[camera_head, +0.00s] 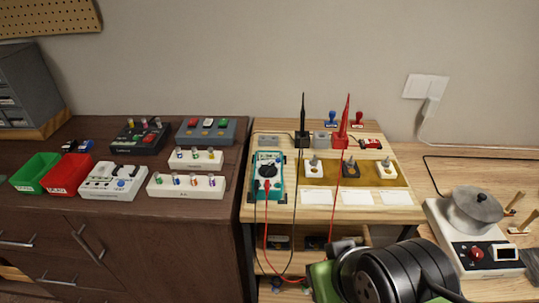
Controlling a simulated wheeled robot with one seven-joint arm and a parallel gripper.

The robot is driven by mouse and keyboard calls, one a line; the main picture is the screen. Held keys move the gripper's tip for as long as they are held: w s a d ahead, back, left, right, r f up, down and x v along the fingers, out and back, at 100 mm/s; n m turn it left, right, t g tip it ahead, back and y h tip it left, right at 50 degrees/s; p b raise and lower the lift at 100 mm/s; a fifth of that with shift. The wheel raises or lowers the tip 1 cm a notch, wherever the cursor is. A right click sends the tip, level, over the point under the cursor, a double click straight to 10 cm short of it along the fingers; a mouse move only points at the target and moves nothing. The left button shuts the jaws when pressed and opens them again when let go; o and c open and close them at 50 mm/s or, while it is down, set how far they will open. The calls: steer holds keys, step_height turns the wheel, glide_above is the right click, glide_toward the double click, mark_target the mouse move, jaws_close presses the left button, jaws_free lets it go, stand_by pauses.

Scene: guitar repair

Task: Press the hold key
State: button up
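A teal multimeter (278,187) lies on the left part of the light wooden bench, with a dark dial and small keys too small to read. I cannot tell which of them is the hold key. A red lead and a black lead run from it. The black and green part at the bottom right of centre looks like my own arm. My gripper's fingers do not show.
A black probe (303,122) and a red probe (343,125) stand upright behind the multimeter, their leads hanging over the front edge. A tan tray (334,170) with several small parts is to its right. A dark cabinet (135,235) with boxes stands left.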

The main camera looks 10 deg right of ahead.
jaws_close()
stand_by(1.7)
